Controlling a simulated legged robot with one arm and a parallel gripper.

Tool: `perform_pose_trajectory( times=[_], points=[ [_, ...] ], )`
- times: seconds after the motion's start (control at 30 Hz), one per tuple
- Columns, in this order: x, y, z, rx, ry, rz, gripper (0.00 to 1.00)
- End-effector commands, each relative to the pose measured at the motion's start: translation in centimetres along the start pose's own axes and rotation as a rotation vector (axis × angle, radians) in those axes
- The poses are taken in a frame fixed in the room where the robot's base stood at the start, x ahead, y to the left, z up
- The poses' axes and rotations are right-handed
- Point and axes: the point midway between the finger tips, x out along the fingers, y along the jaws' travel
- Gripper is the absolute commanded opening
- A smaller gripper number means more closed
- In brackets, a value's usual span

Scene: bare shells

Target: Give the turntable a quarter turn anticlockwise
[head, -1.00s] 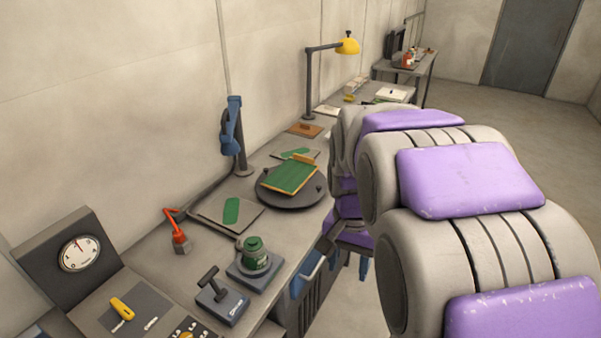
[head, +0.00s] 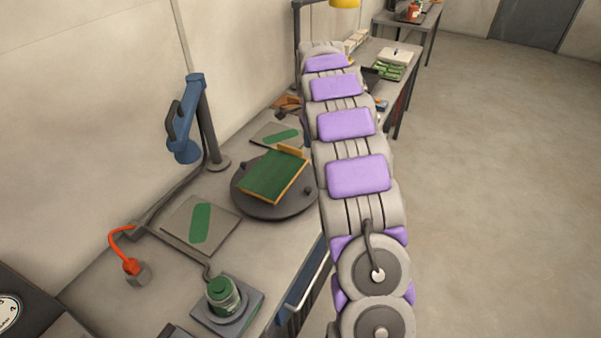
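The turntable (head: 250,206) is a round dark disc on the workbench, left of my arm in the head view. A green board with an orange edge (head: 272,177) lies on it, set at an angle. Small dark knobs (head: 308,191) stand at the disc's rim. My arm, grey with purple pads, runs along the bench's right side and hides the turntable's right edge. My gripper is not visible; the arm's far end reaches beyond the turntable, near the lamp post.
A blue clamp-like tool on a post (head: 186,130) stands left of the turntable. Flat plates with green patches (head: 200,224) lie nearby. A green jar (head: 222,293) sits on a base in front. A yellow lamp (head: 344,3) is behind. Open floor (head: 480,200) lies right.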

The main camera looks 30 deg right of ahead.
Motion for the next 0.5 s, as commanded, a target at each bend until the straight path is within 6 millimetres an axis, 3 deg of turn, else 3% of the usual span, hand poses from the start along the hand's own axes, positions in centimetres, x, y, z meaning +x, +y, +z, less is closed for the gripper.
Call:
perform_pose_trajectory(
  times=[0.27,0.5],
  points=[
    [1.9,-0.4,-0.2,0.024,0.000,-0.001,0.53],
    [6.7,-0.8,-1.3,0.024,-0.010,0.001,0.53]
  ],
)
